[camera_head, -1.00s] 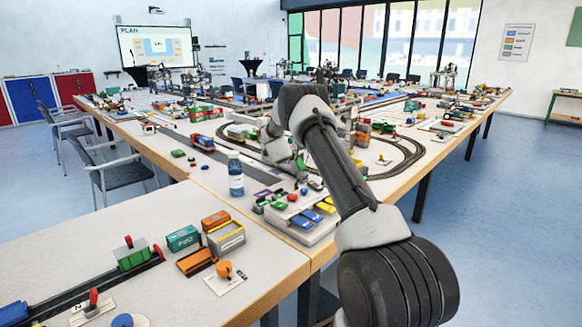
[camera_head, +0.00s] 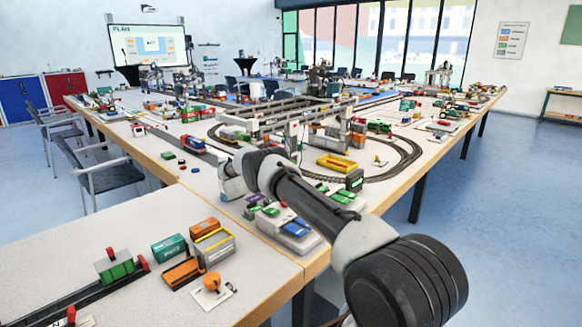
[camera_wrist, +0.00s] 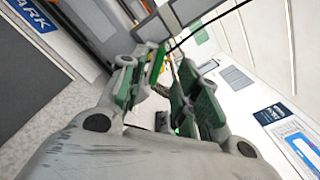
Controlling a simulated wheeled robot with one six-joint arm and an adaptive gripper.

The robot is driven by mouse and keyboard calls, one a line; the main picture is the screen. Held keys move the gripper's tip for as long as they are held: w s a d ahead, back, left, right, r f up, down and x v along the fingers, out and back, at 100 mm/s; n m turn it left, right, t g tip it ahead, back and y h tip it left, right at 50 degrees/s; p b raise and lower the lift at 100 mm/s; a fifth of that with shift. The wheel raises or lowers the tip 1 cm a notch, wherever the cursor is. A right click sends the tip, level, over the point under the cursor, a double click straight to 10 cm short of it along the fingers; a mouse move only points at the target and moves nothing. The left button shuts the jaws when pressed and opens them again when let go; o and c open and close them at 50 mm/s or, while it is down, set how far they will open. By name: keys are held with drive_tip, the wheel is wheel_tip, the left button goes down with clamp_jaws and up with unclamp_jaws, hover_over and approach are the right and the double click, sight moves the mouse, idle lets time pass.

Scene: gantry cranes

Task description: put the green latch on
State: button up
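In the head view, my arm reaches over the table towards the tray and the crane, and my gripper is hidden behind my arm. In the wrist view, my gripper (camera_wrist: 170,68) has its two green-padded fingers apart. A bright green strip (camera_wrist: 157,65) shows at the left fingertip; I cannot tell whether it is the latch or lies beyond the finger. Small green pieces (camera_head: 343,197) show beside my arm near the tray. The grey gantry crane (camera_head: 290,118) stands over the track behind my arm.
A pale tray (camera_head: 268,225) with blue and green pieces is partly covered by my arm. A yellow open container (camera_head: 337,163) lies by the track loop. Small containers (camera_head: 213,240) and an orange knob (camera_head: 212,281) stand on the near table. The floor at right is clear.

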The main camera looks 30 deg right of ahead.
drive_tip(key=x, duration=0.6)
clamp_jaws()
